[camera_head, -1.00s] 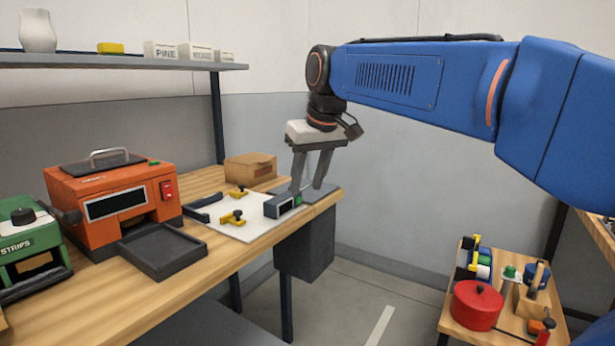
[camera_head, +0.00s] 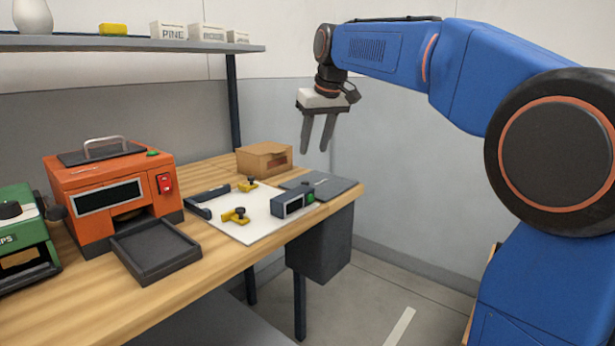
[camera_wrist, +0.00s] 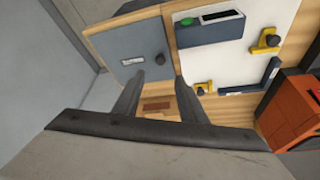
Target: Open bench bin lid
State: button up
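The bench bin lid (camera_head: 333,190) is a flat grey panel at the bench's right end, lying shut, level with the top. The dark bin body (camera_head: 322,250) hangs below it.
A dark device with a green button (camera_head: 290,204) and yellow clamps (camera_head: 236,216) sit on a white board (camera_head: 249,230) beside the lid. A cardboard box (camera_head: 262,160) stands behind. An orange machine (camera_head: 110,190) and dark tray (camera_head: 155,250) are further left.

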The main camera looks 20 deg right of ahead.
aim_at(307, 183)
jog(key=x, duration=1.1)
jog(key=shift+w+a+f, duration=0.15)
jog(key=shift+w+f, duration=0.1)
jog(key=shift+f, duration=0.1)
grip_shut()
